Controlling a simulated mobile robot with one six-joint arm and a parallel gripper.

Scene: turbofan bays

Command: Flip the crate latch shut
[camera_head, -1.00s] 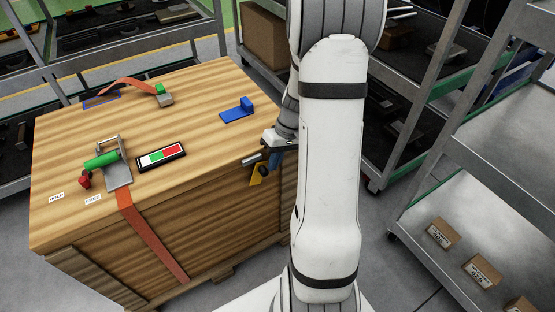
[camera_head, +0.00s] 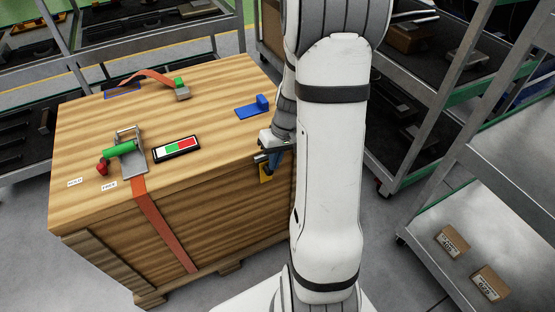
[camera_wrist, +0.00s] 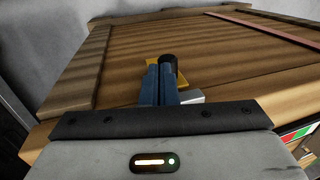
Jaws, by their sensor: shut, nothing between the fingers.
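The wooden crate (camera_head: 175,225) stands left of my arm in the head view, and its planks (camera_wrist: 200,50) fill much of the wrist view. A yellow plate (camera_head: 266,174) is at the crate's right front edge; it also shows in the wrist view (camera_wrist: 152,65) behind a black cylinder (camera_wrist: 168,63). They may belong to the latch; its position is unclear. My gripper (camera_wrist: 167,70) is shut and empty, its blue fingers overlapping the yellow plate and black cylinder. I cannot tell whether they touch. In the head view my gripper (camera_head: 273,158) is partly hidden by my arm.
On the crate top are a green-handled buckle (camera_head: 122,149) with an orange strap (camera_head: 165,225), a red knob (camera_head: 102,168), a green-white-red indicator (camera_head: 177,149), a blue block (camera_head: 254,107) and a second strap (camera_head: 150,77). Metal racks (camera_head: 460,95) stand at right and behind. Grey floor is open at lower left.

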